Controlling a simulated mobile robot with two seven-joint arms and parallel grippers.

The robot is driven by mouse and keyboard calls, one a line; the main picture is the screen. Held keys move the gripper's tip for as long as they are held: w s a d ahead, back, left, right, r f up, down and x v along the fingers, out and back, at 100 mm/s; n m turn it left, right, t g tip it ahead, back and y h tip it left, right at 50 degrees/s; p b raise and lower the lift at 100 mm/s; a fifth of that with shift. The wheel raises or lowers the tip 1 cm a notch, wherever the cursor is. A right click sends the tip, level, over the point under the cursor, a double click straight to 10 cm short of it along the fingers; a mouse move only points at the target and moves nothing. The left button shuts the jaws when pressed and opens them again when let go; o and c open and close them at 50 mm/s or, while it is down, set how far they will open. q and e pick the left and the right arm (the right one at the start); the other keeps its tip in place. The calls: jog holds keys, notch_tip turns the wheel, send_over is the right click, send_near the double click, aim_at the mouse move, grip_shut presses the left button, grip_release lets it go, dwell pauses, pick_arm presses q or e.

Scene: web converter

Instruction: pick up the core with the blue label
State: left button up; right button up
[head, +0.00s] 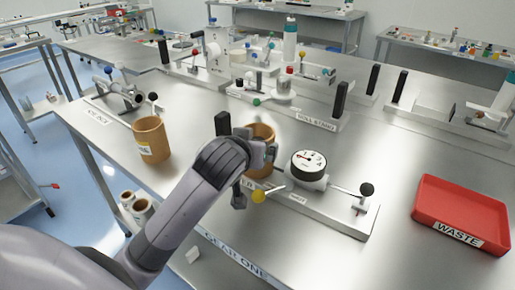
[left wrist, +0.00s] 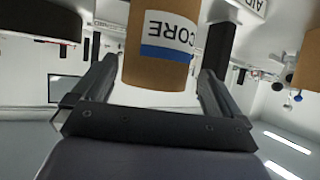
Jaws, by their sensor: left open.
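A brown cardboard core (head: 262,132) stands on the steel table in the middle of the head view, partly hidden behind my left gripper. In the left wrist view, which looks upside down, the core (left wrist: 160,62) carries a white label reading CORE with a blue band. My left gripper (head: 257,160) is at this core. Its fingers are open, one on each side of the core (left wrist: 155,80); I cannot tell whether they touch it. A second brown core (head: 151,138) with a pale label stands apart to the left. My right gripper is not in view.
A round dial gauge (head: 308,165) on a metal base stands just right of the core. A red WASTE tray (head: 465,204) lies at the right. Metal fixtures with black posts (head: 340,98) stand behind. The table between the two cores looks clear.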

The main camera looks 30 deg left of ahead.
pick_arm(q)
jog(key=shift+r+p+x, duration=0.1)
jog(key=shift+p+x, duration=0.1)
jog(key=shift+x, duration=1.05)
jog(key=shift+r+p+x, duration=0.15)
jog(key=shift+x, duration=1.05)
jog(key=shift+w+d, duration=0.1)
jog(key=shift+w, duration=0.1)
jog(key=c, duration=0.7)
jog(key=shift+r, duration=0.1)
